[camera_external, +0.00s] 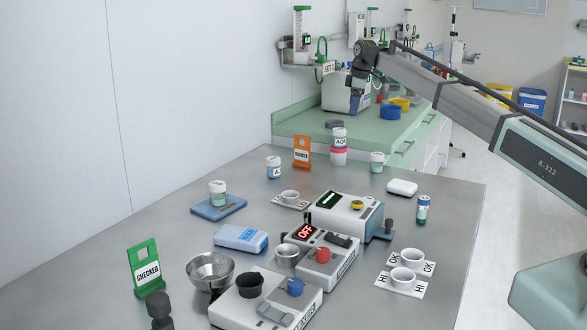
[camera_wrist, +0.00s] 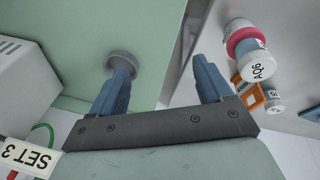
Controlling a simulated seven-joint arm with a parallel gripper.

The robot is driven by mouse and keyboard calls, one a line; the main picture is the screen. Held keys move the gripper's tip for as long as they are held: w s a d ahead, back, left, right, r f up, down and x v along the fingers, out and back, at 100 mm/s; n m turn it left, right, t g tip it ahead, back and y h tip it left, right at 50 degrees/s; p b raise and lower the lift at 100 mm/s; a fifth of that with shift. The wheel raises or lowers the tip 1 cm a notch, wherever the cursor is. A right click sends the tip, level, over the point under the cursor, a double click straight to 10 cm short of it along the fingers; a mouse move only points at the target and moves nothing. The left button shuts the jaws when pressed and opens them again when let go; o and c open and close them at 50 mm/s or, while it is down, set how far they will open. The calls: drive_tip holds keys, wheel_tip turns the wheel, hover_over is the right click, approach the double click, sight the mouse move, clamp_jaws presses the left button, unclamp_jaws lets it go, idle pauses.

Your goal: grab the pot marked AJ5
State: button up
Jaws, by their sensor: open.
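My gripper (camera_external: 355,102) hangs over the green counter at the back, with blue fingers. In the wrist view it (camera_wrist: 162,68) is open and empty. I cannot read AJ5 surely on any pot. A white-lidded pot (camera_external: 273,168) on the grey table has a label starting with A, the rest unclear. Another pot (camera_external: 217,194) stands on a blue pad, and another (camera_external: 376,162) stands at the back right; their labels are unreadable. A pot marked AQ6 (camera_external: 339,142) sits on a pink-banded pot (camera_external: 338,156); it also shows in the wrist view (camera_wrist: 262,70).
An orange sign (camera_external: 302,152) stands left of the stack. A green CHECKED sign (camera_external: 147,268), a metal bowl (camera_external: 209,272), boxy devices (camera_external: 345,218) and cups on cards (camera_external: 403,278) crowd the table's front. A grey disc (camera_wrist: 120,59) lies on the green counter.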

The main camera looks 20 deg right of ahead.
drive_tip(key=s+a+r+n+g, duration=0.1)
drive_tip(key=s+a+r, duration=0.15)
drive_tip(key=a, duration=0.75)
drive_tip(key=s+a+r+n+g, duration=0.1)
drive_tip(key=s+a+n, duration=0.15)
drive_tip(key=a, duration=0.85)
hover_over(273, 158)
wheel_tip(273, 158, down, 6)
drive_tip(key=shift+g+h, duration=0.3)
drive_tip(key=shift+h, duration=0.1)
wheel_tip(273, 158, down, 13)
drive_tip(key=shift+s+a, duration=0.1)
drive_tip(key=shift+s, duration=0.05)
drive_tip(key=c, duration=1.1)
